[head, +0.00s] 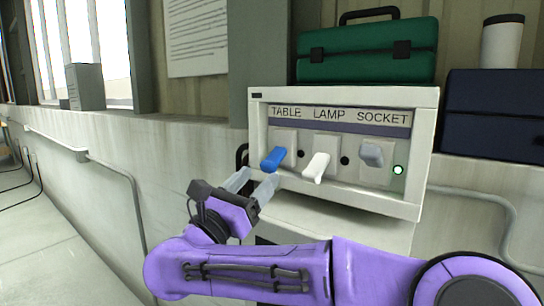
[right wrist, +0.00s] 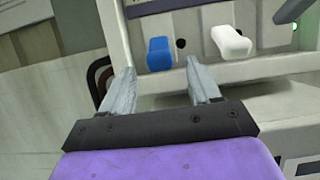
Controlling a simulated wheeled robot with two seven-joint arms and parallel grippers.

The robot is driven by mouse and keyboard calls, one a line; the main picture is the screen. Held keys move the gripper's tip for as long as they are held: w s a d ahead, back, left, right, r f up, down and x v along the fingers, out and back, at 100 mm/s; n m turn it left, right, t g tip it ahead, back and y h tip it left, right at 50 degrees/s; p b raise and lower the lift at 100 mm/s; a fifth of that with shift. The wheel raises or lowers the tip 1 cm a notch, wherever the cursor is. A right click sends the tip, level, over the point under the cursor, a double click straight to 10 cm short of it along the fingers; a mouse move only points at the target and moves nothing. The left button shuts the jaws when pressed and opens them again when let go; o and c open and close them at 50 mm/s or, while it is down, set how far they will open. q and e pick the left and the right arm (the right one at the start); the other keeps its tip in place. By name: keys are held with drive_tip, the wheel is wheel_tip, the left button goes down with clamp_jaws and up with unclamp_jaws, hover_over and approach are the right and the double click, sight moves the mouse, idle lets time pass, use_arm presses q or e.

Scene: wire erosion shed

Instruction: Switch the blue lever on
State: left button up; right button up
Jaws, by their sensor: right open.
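The blue lever (head: 273,159) sticks out of the left plate of a switch panel, under the word TABLE, with its handle tilted down and outward. The round indicator (head: 300,154) beside it is dark. The lever also shows in the right wrist view (right wrist: 159,54), just beyond and between my fingertips. My right gripper (head: 257,178) is open and empty, in front of and slightly below the blue lever. It also shows in the right wrist view (right wrist: 160,72), with a gap between the fingers. I cannot tell whether a finger touches the lever. My left gripper is out of view.
A white lever (head: 317,167) under LAMP, also tilted down, has a dark indicator. A grey lever (head: 372,154) under SOCKET sits higher, beside a lit green indicator (head: 398,170). A green toolbox (head: 368,52) stands above the panel.

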sight(266, 171)
drive_tip(key=x, duration=0.2)
drive_tip(key=p+x, duration=0.1)
drive_tip(key=x, duration=0.1)
drive_tip(key=p+x, duration=0.1)
drive_tip(key=x, duration=0.1)
drive_tip(key=shift+w+d+f, duration=0.15)
drive_tip(key=shift+w+f, duration=0.05)
drive_tip(key=shift+w, duration=0.25)
drive_tip(key=shift+r, duration=0.1)
drive_tip(key=shift+s+r, duration=0.1)
drive_tip(key=shift+s, duration=0.1)
drive_tip(key=shift+w, duration=0.1)
drive_tip(key=c, duration=1)
